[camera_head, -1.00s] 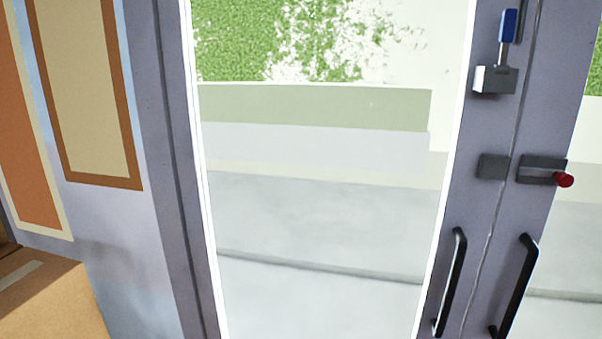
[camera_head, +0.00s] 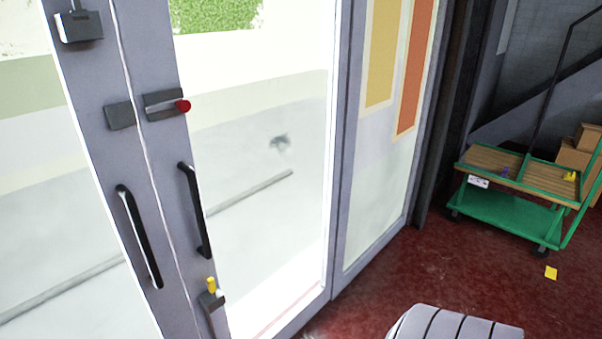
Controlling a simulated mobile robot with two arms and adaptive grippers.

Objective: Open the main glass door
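The main glass door is a pair of grey-framed glass leaves that meet in a near-vertical seam at the left of the view; they look closed. The right leaf (camera_head: 262,140) and the left leaf (camera_head: 35,165) each have a black bar handle, the right one (camera_head: 194,210) and the left one (camera_head: 139,236). A grey latch with a red knob (camera_head: 166,105) spans toward a grey block (camera_head: 120,116) across the seam. A grey lock box (camera_head: 79,27) sits higher on the left leaf. A grey fitting with a yellow top (camera_head: 211,293) is low on the right leaf. Neither gripper shows.
A green cart (camera_head: 512,210) with wooden top stands at the right, near cardboard boxes (camera_head: 578,153) and a stair rail. A yellow piece (camera_head: 551,272) lies on the red floor (camera_head: 400,275). A striped pale rounded object (camera_head: 452,325) is at the bottom edge.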

